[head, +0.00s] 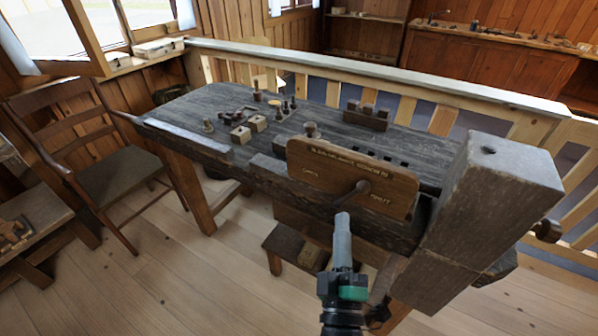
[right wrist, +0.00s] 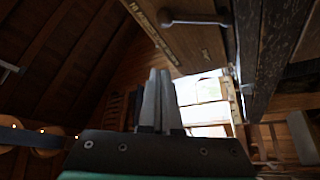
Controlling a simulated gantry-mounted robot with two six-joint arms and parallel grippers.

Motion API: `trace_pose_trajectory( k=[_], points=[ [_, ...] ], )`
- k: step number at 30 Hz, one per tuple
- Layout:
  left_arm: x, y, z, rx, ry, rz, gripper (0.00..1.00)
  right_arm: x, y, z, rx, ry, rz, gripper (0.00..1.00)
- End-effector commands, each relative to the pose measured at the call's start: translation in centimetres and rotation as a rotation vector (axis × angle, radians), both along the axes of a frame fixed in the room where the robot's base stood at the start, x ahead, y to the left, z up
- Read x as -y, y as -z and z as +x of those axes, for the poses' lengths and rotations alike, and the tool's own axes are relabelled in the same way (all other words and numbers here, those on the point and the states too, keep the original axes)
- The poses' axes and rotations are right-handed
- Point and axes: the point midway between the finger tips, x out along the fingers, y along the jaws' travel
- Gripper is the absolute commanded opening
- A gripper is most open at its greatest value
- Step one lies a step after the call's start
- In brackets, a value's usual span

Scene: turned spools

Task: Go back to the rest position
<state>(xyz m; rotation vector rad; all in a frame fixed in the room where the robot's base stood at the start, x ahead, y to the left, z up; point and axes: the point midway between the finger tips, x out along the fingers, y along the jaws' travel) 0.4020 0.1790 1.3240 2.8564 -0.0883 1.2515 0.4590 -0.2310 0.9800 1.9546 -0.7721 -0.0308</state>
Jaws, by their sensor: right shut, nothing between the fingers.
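My right gripper (head: 342,222) is in front of the workbench, just below the wooden board with a handle. Its fingers point up and away, and they are shut with nothing between them. The fingers (right wrist: 157,90) also show shut and empty in the right wrist view. My left gripper is not in view. The dark old workbench (head: 185,115) carries several small turned spools and wooden blocks. The lettered board (head: 330,175) with its metal handle (head: 350,192) stands at the bench's front edge. It also shows in the right wrist view (right wrist: 190,45).
A big timber block (head: 495,190) rises at the bench's right end. A wooden chair (head: 110,170) stands at the left. A low stool (head: 283,245) is under the bench. A railing (head: 400,85) runs behind it. The floor at the front left is clear.

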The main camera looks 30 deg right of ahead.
Motion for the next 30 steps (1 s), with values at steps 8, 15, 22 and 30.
trace_pose_trajectory(
  k=[8, 15, 22, 30],
  points=[
    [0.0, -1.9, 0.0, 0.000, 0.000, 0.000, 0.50, 1.1, -3.2, 0.2, 0.030, 0.026, 0.009, 0.00],
    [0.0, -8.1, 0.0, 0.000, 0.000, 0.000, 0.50, 5.3, -21.9, 0.7, 0.346, -0.013, 0.231, 0.00],
    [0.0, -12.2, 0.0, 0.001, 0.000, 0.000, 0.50, 4.1, -39.9, -1.4, 0.694, -0.475, 0.556, 0.00],
    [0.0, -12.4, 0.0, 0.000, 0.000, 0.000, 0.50, -5.2, -47.1, -6.1, 0.725, -1.146, 0.739, 0.00]
  ],
)
